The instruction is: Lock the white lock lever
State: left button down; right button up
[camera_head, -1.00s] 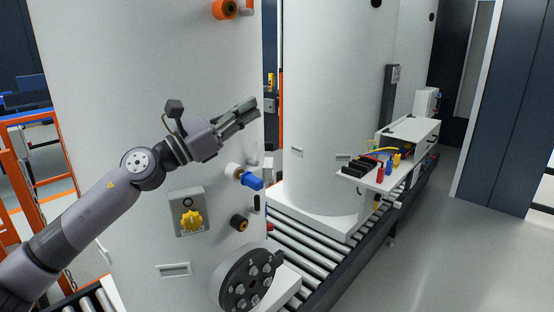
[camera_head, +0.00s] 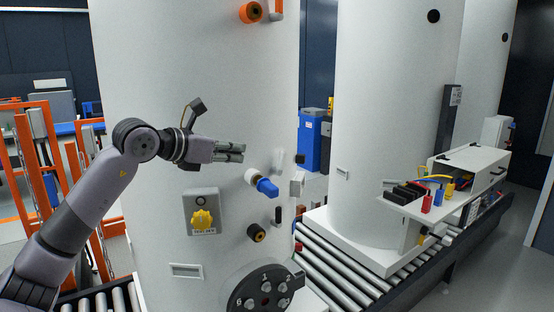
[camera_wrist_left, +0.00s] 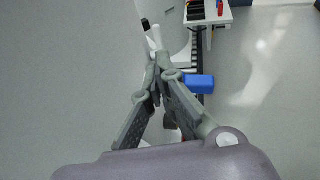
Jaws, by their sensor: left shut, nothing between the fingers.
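The white lock lever appears to be the small white piece (camera_head: 297,184) at the right edge of the near tank (camera_head: 190,90), right of a blue-handled valve (camera_head: 267,187). In the left wrist view, a white lever-like part (camera_wrist_left: 155,38) with a black end stands just beyond the fingertips; I cannot tell whether they touch it. My left gripper (camera_head: 242,152) is shut and empty. It points right, in front of the tank and above the blue handle, which also shows in the wrist view (camera_wrist_left: 199,84). My right gripper is not in view.
A yellow knob (camera_head: 203,221) on a grey plate, a black-and-orange port (camera_head: 256,232) and a black round flange (camera_head: 265,290) sit on the near tank. A roller conveyor (camera_head: 345,285) runs to the right, under a second tank (camera_head: 385,130). A white shelf (camera_head: 412,207) holds coloured parts.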

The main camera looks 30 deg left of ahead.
aim_at(282, 156)
pick_arm(q)
jog(key=p+x, duration=0.3)
jog(key=x, duration=0.3)
jog(key=p+x, duration=0.4)
jog(key=x, duration=0.2)
jog(key=shift+w+d, duration=0.3)
jog(key=shift+w, duration=0.05)
jog(key=shift+w+f+p, duration=0.4)
jog(key=shift+w+p, duration=0.05)
jog(key=shift+w, duration=0.2)
jog(key=shift+w+d+r, duration=0.1)
jog(key=shift+w+r, duration=0.1)
jog(key=shift+w, duration=0.1)
